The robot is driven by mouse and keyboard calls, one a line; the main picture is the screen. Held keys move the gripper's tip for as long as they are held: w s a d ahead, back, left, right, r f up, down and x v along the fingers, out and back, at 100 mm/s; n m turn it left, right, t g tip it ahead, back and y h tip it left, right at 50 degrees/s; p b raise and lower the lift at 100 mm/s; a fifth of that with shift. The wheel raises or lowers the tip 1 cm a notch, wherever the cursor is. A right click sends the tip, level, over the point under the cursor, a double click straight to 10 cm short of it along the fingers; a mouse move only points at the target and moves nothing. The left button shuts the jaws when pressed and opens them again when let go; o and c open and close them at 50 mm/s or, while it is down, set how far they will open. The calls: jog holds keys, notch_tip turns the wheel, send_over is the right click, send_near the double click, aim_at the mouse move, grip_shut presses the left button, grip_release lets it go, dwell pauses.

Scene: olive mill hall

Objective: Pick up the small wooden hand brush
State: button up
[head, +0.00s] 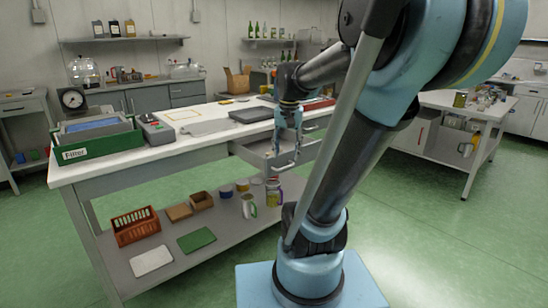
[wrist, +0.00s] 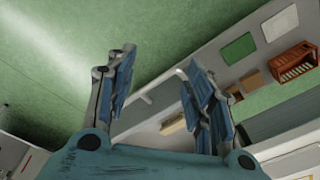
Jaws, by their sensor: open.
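A small tan, wooden-looking piece (wrist: 172,124), probably the hand brush, shows between my gripper's fingers in the wrist view. It appears to lie in the open drawer (head: 262,156) below the long table's top; its bristles cannot be made out. In the head view I cannot pick it out; the drawer wall and my arm may hide it. My gripper (wrist: 157,62) is open and empty, its two blue fingers wide apart. In the head view my gripper (head: 288,138) hangs over the drawer at the table's front edge, apart from the piece.
The long table (head: 140,165) carries a green crate (head: 100,145), a scale and a dark flat case (head: 251,115). Its lower shelf holds an orange basket (head: 135,226), small boxes, a green mat (head: 197,240) and mugs. The drawer handle (head: 286,168) juts out. Green floor in front is clear.

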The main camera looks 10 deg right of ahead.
jog(key=w+r+m+g, duration=0.1)
jog(key=w+r+m, duration=0.25)
jog(key=w, duration=0.85)
jog(key=w+r+m, duration=0.3)
jog(key=w+r, duration=0.1)
jog(key=w, duration=0.8)
jog(key=f, duration=1.2)
jog(key=shift+s+d+f, duration=0.1)
jog(key=shift+d, duration=0.1)
jog(key=shift+a+f, duration=0.15)
jog(key=shift+f, duration=1.2)
jog(key=shift+a+f, duration=0.1)
jog(key=shift+f, duration=1.2)
jog(key=shift+f, duration=0.25)
jog(key=shift+c, duration=0.3)
grip_shut()
